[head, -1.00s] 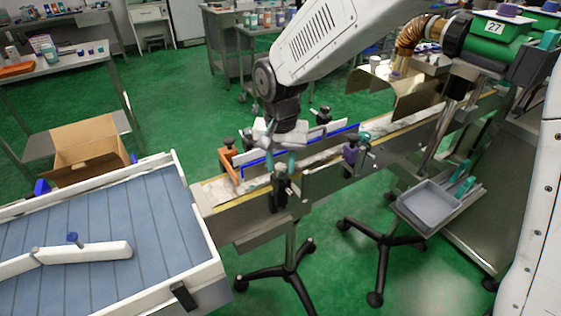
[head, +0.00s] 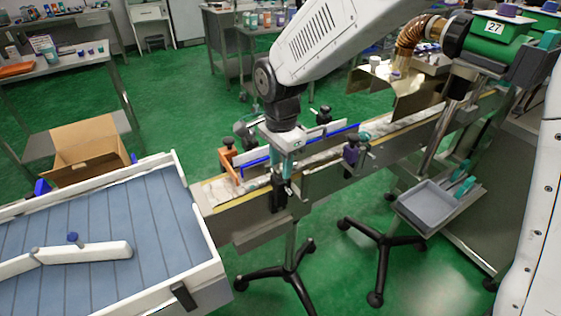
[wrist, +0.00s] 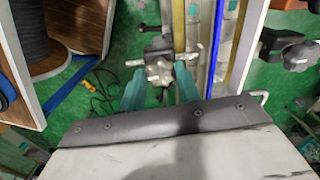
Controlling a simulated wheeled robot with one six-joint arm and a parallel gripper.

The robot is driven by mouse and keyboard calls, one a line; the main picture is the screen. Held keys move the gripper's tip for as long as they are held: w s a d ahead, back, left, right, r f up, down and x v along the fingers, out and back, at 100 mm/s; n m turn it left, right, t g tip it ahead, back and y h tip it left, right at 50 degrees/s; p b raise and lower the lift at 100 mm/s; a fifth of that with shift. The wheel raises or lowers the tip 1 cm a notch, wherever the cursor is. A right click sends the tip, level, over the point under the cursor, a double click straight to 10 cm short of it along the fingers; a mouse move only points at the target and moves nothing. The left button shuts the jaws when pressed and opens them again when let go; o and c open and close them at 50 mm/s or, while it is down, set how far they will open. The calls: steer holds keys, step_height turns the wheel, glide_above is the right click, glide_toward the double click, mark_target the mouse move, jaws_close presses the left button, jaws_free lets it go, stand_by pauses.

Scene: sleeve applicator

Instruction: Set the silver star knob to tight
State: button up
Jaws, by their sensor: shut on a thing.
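The silver star knob (wrist: 158,70) shows in the wrist view on a clamp beside the conveyor rail. My gripper (wrist: 160,86) has its two teal fingers on either side of it and is shut on it. In the head view my gripper (head: 287,166) points down at the near side of the conveyor, over a black clamp (head: 280,193). The knob cannot be made out there, as the fingers cover that spot. I cannot read any tight or loose mark.
A blue guide rail (head: 255,162) runs along the conveyor (head: 240,212). An orange bracket (head: 229,165) stands left of my gripper and a purple clamp (head: 350,152) to its right.

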steer(key=shift+m, duration=0.6)
steer(key=o, duration=1)
step_height(320, 180, up, 8)
steer(key=shift+f, duration=0.1)
